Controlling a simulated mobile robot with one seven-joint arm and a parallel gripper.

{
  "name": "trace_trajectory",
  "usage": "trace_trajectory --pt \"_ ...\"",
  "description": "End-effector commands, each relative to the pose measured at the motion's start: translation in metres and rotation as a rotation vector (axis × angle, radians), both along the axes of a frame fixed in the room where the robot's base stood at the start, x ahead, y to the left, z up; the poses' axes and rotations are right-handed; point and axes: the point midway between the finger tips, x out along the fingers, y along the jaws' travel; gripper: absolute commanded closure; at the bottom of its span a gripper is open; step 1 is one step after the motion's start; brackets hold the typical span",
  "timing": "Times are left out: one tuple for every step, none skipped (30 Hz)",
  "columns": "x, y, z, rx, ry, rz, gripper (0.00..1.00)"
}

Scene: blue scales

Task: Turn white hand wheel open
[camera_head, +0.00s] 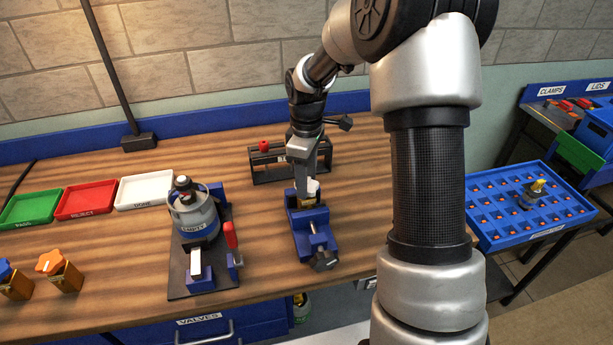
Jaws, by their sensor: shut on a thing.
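The white hand wheel (314,186) shows only as a small pale part, beside and behind my gripper's fingers, above a blue vise (316,244) near the middle of the table. A small brass-coloured part (307,203) shows just under it, at the top of the vise jaws. My gripper (304,188) points down over the vise and is shut on the white hand wheel. The fingers hide most of the wheel, so its turn angle cannot be told.
A black rack (262,180) with a red knob stands behind the vise. A grey canister (193,216) sits in a clamp fixture to the left. Green, red and white trays (146,190) lie back left. Orange-topped (56,264) and blue-topped blocks stand front left. A blue tray (490,232) is at right.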

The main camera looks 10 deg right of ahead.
Motion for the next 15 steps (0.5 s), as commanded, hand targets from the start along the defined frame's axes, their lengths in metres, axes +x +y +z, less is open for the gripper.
trace_trajectory --pt "0.0006 -0.0005 0.0027 0.000 -0.001 0.042 0.77" --pt "0.0006 -0.0005 0.0027 0.000 -0.001 0.071 0.77" --pt "0.0007 -0.0001 0.0027 0.000 -0.001 0.109 0.77" --pt "0.0007 0.0000 0.0026 0.000 -0.001 0.138 0.77" --pt "0.0007 0.0000 0.0026 0.001 -0.002 0.165 0.77" --pt "0.0008 -0.0003 0.0026 0.001 -0.003 0.200 0.77" --pt "0.0008 -0.0004 0.0026 0.000 -0.002 0.226 0.77" --pt "0.0010 -0.0004 0.0027 0.000 -0.002 0.252 0.77" --pt "0.0009 -0.0002 0.0028 0.000 -0.002 0.286 0.77" --pt "0.0009 -0.0001 0.0029 0.000 -0.002 0.311 0.77" --pt "0.0009 0.0000 0.0029 0.001 -0.003 0.333 0.77" --pt "0.0009 -0.0001 0.0028 0.000 -0.002 0.362 0.77" --pt "0.0008 -0.0002 0.0027 0.000 -0.002 0.384 0.77" --pt "0.0009 -0.0002 0.0027 0.000 -0.002 0.404 0.77" --pt "0.0008 -0.0003 0.0025 0.000 -0.002 0.430 0.77"
